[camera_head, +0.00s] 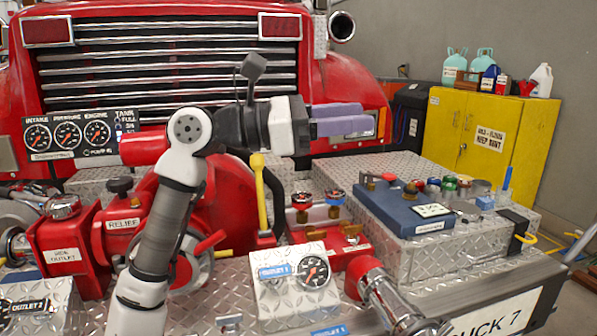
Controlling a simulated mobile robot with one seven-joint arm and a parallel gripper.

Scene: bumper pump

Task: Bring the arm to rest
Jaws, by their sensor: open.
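My arm rises from the lower left of the head view and bends at a white joint, then runs level to the right. My gripper (341,118) points right, with its two purple fingers in front of the red truck's front. The fingers show one above the other, partly overlapping, with nothing visible between them. The gripper is open and above the diamond-plate bumper (375,165). It appears clear of the pump fittings below it. My arm hides part of the red pump body and the grille.
A yellow lever (261,190) stands upright below my wrist. A gauge panel (72,135) is at left. A yellow cabinet (490,140) holding bottles stands behind right.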

